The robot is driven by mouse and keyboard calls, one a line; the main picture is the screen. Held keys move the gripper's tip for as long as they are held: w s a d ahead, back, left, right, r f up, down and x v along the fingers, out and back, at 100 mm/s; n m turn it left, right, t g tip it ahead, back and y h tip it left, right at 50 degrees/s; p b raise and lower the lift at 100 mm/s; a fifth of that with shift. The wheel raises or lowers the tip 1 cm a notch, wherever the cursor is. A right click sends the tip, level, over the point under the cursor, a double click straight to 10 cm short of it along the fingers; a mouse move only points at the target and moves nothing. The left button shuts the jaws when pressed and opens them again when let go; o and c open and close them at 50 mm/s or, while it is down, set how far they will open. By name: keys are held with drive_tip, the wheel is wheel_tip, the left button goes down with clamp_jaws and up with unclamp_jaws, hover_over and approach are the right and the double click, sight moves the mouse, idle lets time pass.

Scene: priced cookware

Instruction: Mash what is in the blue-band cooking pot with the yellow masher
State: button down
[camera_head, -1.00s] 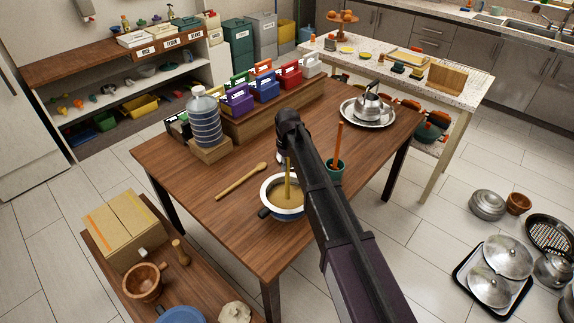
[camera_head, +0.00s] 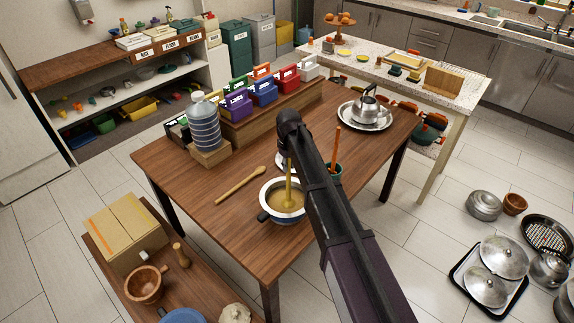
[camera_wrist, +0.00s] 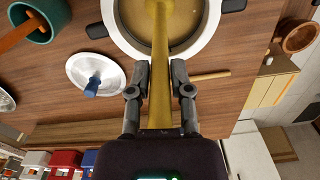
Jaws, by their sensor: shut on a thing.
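The blue-band cooking pot (camera_head: 294,216) stands on the wooden table with tan food (camera_head: 273,200) inside. It also shows at the top of the wrist view, where its white rim (camera_wrist: 207,35) and dark handles are visible. The yellow masher (camera_head: 289,188) stands nearly upright with its lower end in the food. In the wrist view my gripper (camera_wrist: 160,90) is shut on the masher's handle (camera_wrist: 161,70), one finger on each side. In the head view my arm hides most of the gripper.
A white lid with a blue knob (camera_wrist: 91,88) lies beside the pot. A teal crock (camera_head: 335,172) with an orange-handled tool stands close to my arm. A wooden spoon (camera_head: 240,184) lies left of the pot. A water bottle (camera_head: 203,125) and coloured boxes stand behind.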

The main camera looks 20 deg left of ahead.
sight(289, 173)
drive_tip(key=shift+f, duration=0.15)
idle(0.3)
drive_tip(key=shift+f+b, duration=1.75)
drive_tip(key=shift+b, duration=0.2)
drive_tip(key=shift+w+a+r+p, duration=0.1)
drive_tip(key=shift+w+r+p, duration=0.1)
drive_tip(key=shift+r+p, duration=0.45)
drive_tip(key=shift+w+a+r+p, duration=0.1)
drive_tip(key=shift+w+r+p, duration=0.05)
drive_tip(key=shift+r+p, duration=0.5)
drive_tip(key=shift+w+a+r+p, duration=0.1)
drive_tip(key=shift+w+r+p, duration=0.1)
drive_tip(key=shift+r+p, duration=0.45)
drive_tip(key=shift+f, duration=0.2)
drive_tip(key=shift+s+a+r, duration=0.15)
drive_tip(key=shift+s, duration=0.4)
drive_tip(key=shift+f, duration=0.2)
